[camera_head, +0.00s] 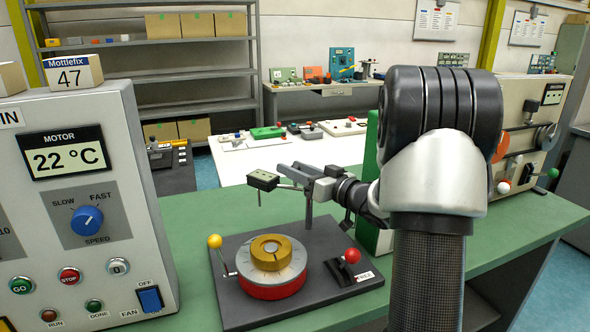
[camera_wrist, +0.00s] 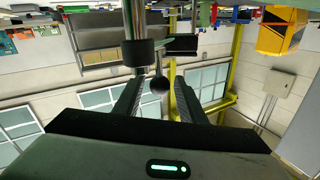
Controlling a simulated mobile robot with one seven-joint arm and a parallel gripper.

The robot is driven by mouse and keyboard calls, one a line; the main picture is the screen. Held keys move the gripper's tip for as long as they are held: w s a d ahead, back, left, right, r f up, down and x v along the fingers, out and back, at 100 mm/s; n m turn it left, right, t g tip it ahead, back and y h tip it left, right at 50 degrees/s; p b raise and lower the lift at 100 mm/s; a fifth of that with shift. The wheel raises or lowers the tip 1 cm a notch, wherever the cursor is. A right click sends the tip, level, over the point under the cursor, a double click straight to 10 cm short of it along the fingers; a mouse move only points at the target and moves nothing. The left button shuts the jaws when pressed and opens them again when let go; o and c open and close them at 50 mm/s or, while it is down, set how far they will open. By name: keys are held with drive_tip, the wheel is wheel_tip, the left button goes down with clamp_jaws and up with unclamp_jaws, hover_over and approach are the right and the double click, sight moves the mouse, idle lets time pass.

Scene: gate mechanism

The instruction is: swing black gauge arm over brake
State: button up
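The black gauge arm shows in the head view as a dark block (camera_head: 262,181) with a thin pin pointing down, on a thin rod reaching left from an upright post (camera_head: 308,207). The round brake assembly (camera_head: 272,290), with red base, grey ring and brass top, sits on a dark plate below. The block appears above it, towards its left rear. My gripper (camera_head: 296,174) is at the post's top. In the wrist view, my gripper (camera_wrist: 157,97) is open, with a dark ball knob (camera_wrist: 160,84) between the fingers and gaps on both sides. A black collar (camera_wrist: 138,53) is close to the left finger.
A yellow-knobbed lever (camera_head: 215,241) and a red-knobbed lever (camera_head: 352,256) stand on the dark plate (camera_head: 240,318). A grey control panel (camera_head: 140,190) stands at left. A green block (camera_head: 372,180) stands behind my arm. Green bench top (camera_head: 190,222) is clear behind the plate.

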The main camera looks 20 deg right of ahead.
wheel_tip(320, 180, up, 10)
drive_tip(key=p, duration=0.3)
idle(0.4)
idle(0.4)
